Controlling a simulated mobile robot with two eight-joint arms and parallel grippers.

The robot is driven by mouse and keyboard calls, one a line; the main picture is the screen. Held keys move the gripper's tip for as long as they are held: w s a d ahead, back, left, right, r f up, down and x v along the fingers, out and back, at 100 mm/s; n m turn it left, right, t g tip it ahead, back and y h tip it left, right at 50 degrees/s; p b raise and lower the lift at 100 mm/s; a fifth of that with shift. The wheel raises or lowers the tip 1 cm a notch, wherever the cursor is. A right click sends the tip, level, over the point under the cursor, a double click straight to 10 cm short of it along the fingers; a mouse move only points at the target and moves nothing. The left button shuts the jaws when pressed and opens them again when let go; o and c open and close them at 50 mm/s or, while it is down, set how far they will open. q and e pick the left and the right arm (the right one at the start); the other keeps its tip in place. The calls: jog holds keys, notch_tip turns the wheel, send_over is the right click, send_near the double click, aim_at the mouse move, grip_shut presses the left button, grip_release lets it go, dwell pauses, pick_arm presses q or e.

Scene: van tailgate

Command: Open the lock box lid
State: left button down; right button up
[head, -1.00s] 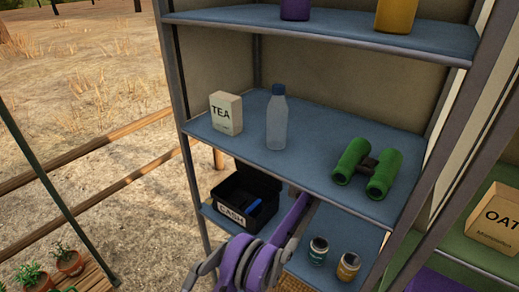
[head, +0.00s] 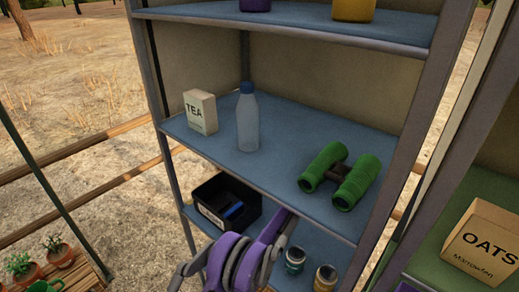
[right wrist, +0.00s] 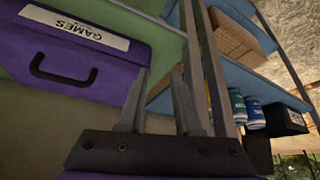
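The black lock box (head: 208,216) is on the lowest blue shelf, left of centre in the head view. Its inside is uncovered, with a blue item (head: 233,211) in it. The shelf above hides its rear, so the lid is not clear there. The right wrist view, which is upside down, shows the box (right wrist: 285,118) at right, with a dark panel (right wrist: 257,155) beside it that may be the raised lid. My left arm reaches toward the lower shelf right of the box; its gripper is hidden. My right gripper (right wrist: 160,72) is open and empty near a purple box.
The purple GAMES box (right wrist: 75,58) lies close to my right gripper. Two jars (head: 295,259) (head: 326,276) stand right of the lock box. Above are tea (head: 201,112), a bottle (head: 247,122) and green binoculars (head: 340,176). An oats box (head: 485,240) is at right.

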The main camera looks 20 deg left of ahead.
pick_arm(q)
jog(key=shift+w+d+f, duration=0.1)
jog(key=shift+w+f, duration=0.05)
jog(key=shift+f, duration=0.15)
pick_arm(e)
jog(key=shift+w+d+f, duration=0.1)
jog(key=shift+d+f, duration=0.05)
jog(key=shift+d, duration=0.4)
pick_arm(q)
jog(key=c, duration=0.9)
grip_release()
jog(key=shift+r, duration=0.1)
jog(key=b+v, duration=0.1)
jog(key=v, duration=0.9)
jog(key=shift+d, duration=0.3)
pick_arm(e)
jog(key=shift+s+f, duration=0.2)
jog(key=shift+f, duration=0.35)
jog(key=shift+s+f, duration=0.2)
jog(key=shift+f, duration=0.3)
